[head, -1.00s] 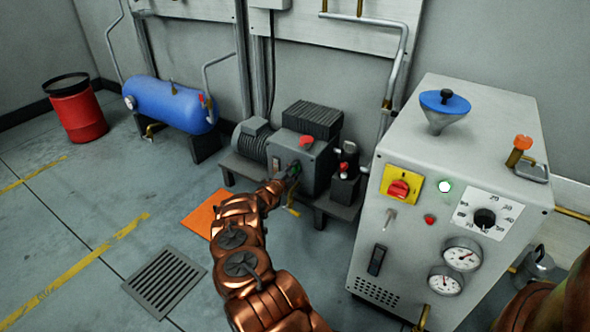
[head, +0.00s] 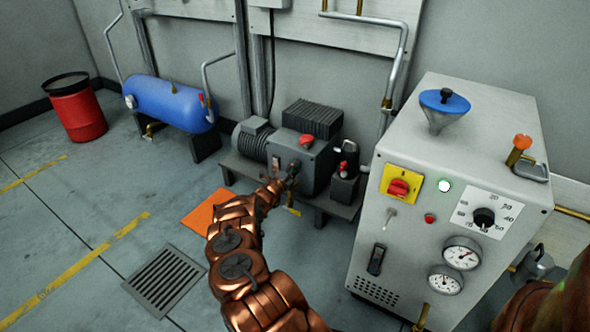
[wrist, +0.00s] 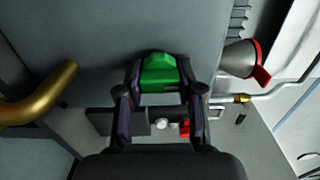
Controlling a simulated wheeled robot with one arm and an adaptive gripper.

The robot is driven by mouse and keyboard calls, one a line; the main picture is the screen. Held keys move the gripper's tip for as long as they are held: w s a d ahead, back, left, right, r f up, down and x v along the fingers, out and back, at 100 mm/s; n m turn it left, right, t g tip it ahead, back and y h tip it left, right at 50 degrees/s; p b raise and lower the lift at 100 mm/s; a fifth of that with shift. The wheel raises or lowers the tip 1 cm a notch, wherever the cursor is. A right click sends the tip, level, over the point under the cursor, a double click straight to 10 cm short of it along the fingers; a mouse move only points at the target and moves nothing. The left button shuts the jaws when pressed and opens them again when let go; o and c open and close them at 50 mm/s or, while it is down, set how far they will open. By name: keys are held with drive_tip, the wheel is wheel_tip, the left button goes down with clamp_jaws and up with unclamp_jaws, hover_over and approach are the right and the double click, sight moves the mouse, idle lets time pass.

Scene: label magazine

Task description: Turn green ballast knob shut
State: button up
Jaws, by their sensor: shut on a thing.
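The green ballast knob (wrist: 158,72) sits on the grey pump housing (wrist: 120,25) in the upper middle of the wrist view. My gripper (wrist: 160,90) has one finger on each side of the knob and is shut on it. In the head view my copper arm reaches to the front of the pump housing (head: 318,168), and my gripper (head: 291,172) is at its face. The knob is hidden behind my gripper in the head view.
A red knob (head: 306,140) tops the pump housing, with a small red-capped unit (head: 343,178) beside it. A brass pipe (wrist: 50,95) is left in the wrist view. The large control cabinet (head: 400,260) stands right. Open floor lies left, with a grate (head: 166,277).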

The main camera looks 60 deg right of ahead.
drive_tip(key=o, duration=1.2)
drive_tip(key=shift+c, duration=0.2)
drive_tip(key=a, duration=1.2)
drive_tip(key=shift+s, duration=0.25)
